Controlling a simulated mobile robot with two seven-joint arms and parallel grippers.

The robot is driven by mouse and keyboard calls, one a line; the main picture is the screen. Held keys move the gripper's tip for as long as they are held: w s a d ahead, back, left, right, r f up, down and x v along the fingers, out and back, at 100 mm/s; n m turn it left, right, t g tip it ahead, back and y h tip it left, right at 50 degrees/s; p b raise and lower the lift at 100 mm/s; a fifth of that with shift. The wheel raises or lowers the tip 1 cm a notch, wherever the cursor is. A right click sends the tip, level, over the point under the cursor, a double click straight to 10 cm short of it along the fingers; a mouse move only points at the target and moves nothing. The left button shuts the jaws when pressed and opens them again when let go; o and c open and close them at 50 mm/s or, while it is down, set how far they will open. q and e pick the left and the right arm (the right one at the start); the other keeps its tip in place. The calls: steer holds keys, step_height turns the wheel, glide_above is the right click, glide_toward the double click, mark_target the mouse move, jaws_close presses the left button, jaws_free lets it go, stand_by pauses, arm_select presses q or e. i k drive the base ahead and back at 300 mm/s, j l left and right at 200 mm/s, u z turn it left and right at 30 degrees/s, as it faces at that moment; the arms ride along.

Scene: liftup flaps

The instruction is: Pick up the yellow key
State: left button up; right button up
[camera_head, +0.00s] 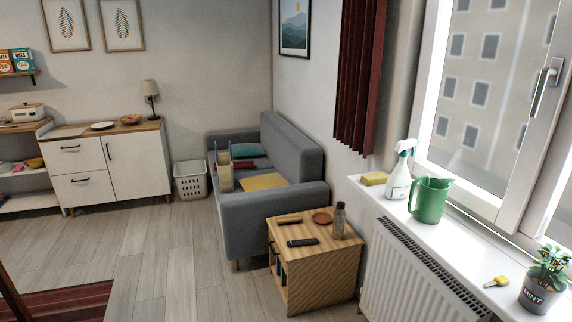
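A small yellow key (498,282) lies flat on the white windowsill at the lower right. Its yellow head is at the right and a paler part points left. It lies just left of the potted mint plant (540,290), with a small gap between them. Neither of my grippers shows in the head view.
On the sill (458,252) stand a green pitcher (430,199), a spray bottle (400,178) and a yellow sponge (374,178). A radiator (420,275) is below. A wooden side table (318,262) and grey sofa (262,208) stand left. The sill between pitcher and key is clear.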

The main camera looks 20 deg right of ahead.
mark_target(502, 280)
steer(key=i+z, duration=0.35)
steer(key=i+j+z, duration=0.15)
steer(key=z, duration=0.2)
steer(key=i+j+z, duration=0.45)
steer(key=z, duration=0.3)
steer(key=i+j+z, duration=0.25)
steer(key=z, duration=0.15)
steer(key=i+j+z, duration=0.2)
steer(key=z, duration=0.25)
steer(key=i+j+z, duration=0.15)
steer(key=j+z, duration=0.5)
steer(key=z, duration=0.15)
steer(key=i, duration=0.05)
